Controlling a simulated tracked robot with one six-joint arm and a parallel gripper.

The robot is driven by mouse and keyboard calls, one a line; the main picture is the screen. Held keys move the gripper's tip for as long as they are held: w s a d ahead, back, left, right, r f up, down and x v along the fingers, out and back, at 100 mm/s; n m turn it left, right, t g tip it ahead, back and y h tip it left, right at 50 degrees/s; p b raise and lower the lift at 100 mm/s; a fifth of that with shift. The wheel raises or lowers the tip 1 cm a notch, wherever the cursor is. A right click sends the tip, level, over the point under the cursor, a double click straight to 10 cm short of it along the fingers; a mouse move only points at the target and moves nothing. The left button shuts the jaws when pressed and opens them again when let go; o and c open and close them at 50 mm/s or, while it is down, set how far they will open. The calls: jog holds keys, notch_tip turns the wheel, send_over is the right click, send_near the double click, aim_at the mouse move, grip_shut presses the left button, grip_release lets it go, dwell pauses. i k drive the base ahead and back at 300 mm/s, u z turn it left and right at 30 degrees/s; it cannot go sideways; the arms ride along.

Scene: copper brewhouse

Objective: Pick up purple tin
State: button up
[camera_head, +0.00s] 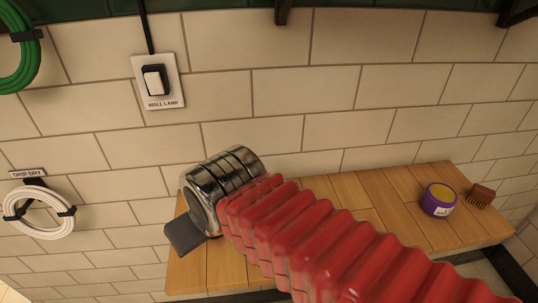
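A purple tin (437,208) with a yellow top and a pale label stands on the right part of a wooden bench (385,190). My gripper (185,238) is at the left end of the bench, far to the left of the tin. A dark flat finger shows below the shiny metal wrist. The rest of the gripper is hidden behind the wrist, so I cannot tell whether it is open or shut. My red ribbed arm crosses the front of the bench, below and left of the tin.
A brown brush (481,195) with dark bristles lies just right of the tin. A tiled wall (300,90) rises behind the bench, with a wall lamp switch (155,80), a white coiled hose (40,212) and a green hose (18,55). Bench left of the tin is clear.

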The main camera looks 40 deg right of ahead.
aim_at(438, 200)
jog(key=z, duration=2.95)
